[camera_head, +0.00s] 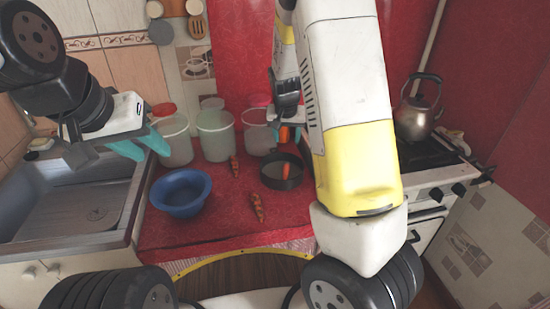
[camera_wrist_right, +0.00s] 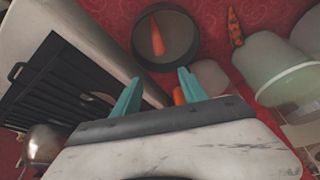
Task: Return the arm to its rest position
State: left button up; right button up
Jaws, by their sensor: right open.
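My right arm crosses the middle of the head view, large and close. Its gripper (camera_head: 284,134) is over the back of the red counter, behind the black pan. In the right wrist view the right gripper (camera_wrist_right: 158,93) has its two teal fingers spread apart. An orange object (camera_wrist_right: 179,96) shows between and beyond the fingers, partly hidden by the gripper body; I cannot tell whether it touches them. My left gripper (camera_head: 140,146) hangs at the left, between the sink and the jars, with its teal fingers apart and nothing between them.
The black pan (camera_head: 270,181) holds a carrot (camera_head: 286,171). Carrots (camera_head: 257,207) also lie on the red counter (camera_head: 225,228) near a blue bowl (camera_head: 180,210). Several translucent jars (camera_head: 215,148) stand behind. A sink (camera_head: 75,212) is left; a stove with a kettle (camera_head: 418,115) is right.

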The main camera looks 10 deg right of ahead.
jog(key=s+a+r+n+y, duration=0.1)
jog(key=s+r, duration=0.5)
jog(key=s, duration=0.3)
jog(key=s+a+r+n+t+y, duration=0.1)
jog(key=s+r, duration=0.6)
jog(key=s, duration=0.3)
jog(key=s+a+r+n+t+y, duration=0.1)
jog(key=s+r+n, duration=0.1)
jog(key=s+r, duration=0.4)
jog(key=s, duration=0.4)
jog(key=shift+s+a+r+y, duration=0.2)
jog(key=shift+a+y, duration=0.05)
jog(key=shift+y, duration=0.05)
